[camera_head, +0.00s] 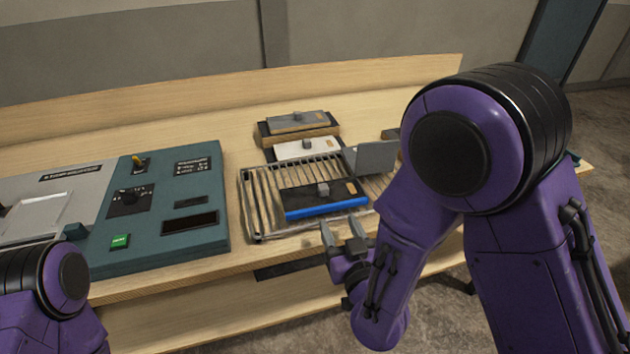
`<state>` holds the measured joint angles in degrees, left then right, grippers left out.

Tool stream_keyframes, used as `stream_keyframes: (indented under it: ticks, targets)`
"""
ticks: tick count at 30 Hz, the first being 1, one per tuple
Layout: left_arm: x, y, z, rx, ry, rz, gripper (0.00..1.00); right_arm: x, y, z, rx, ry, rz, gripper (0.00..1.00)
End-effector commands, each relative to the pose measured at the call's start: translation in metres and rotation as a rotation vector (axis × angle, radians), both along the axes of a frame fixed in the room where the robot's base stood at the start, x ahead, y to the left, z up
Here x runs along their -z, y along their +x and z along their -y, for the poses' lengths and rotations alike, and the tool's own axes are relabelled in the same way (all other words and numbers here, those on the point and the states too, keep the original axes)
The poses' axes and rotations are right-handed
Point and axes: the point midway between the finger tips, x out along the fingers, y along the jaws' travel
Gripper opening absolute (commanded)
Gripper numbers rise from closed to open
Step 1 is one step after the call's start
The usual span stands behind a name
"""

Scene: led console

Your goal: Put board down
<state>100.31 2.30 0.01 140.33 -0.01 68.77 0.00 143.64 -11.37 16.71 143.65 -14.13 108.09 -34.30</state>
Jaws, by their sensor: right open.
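A black board with a blue front edge (322,200) lies on a wire rack (262,213) on the table, with a small grey block-shaped knob on its top. My right gripper (342,236) is open and empty, just in front of the blue edge and apart from the board. A white board (305,150) and a grey board (297,121) lie behind the rack on dark supports. My left arm shows at the lower left, but its gripper is out of view.
A teal and grey console (165,205) with a yellow-tipped switch, a dial and a green button stands on the left of the wooden table (225,268). A grey upright plate (371,158) stands at the rack's right. My right arm covers the table's right part.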

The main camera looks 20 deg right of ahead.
Motion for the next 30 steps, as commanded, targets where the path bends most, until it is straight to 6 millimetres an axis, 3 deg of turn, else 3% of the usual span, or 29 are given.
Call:
stream_keyframes:
  ticks: [2, 7, 9, 14, 21, 30]
  targets:
    - [0.008, -0.001, 0.000, 0.000, 0.000, -0.001, 0.43, -0.010, 0.005, -0.005, -0.011, -0.011, 0.046, 0.55]
    - [0.042, -0.001, 0.000, 0.000, 0.000, -0.002, 0.43, -0.007, 0.032, -0.007, -0.014, -0.010, 0.058, 0.55]
    - [0.025, -0.002, 0.000, 0.000, -0.001, -0.003, 0.43, -0.016, 0.045, -0.008, -0.017, -0.012, 0.051, 0.55]
    - [0.020, -0.001, 0.000, 0.000, 0.000, -0.002, 0.43, -0.014, 0.063, -0.008, -0.018, -0.013, 0.049, 0.55]
    - [0.006, -0.001, 0.000, 0.000, 0.000, -0.002, 0.43, -0.005, 0.102, -0.002, -0.015, -0.011, 0.049, 0.55]
    - [0.006, -0.001, 0.000, 0.000, 0.000, -0.001, 0.43, -0.003, 0.109, -0.001, -0.016, -0.013, 0.048, 0.52]
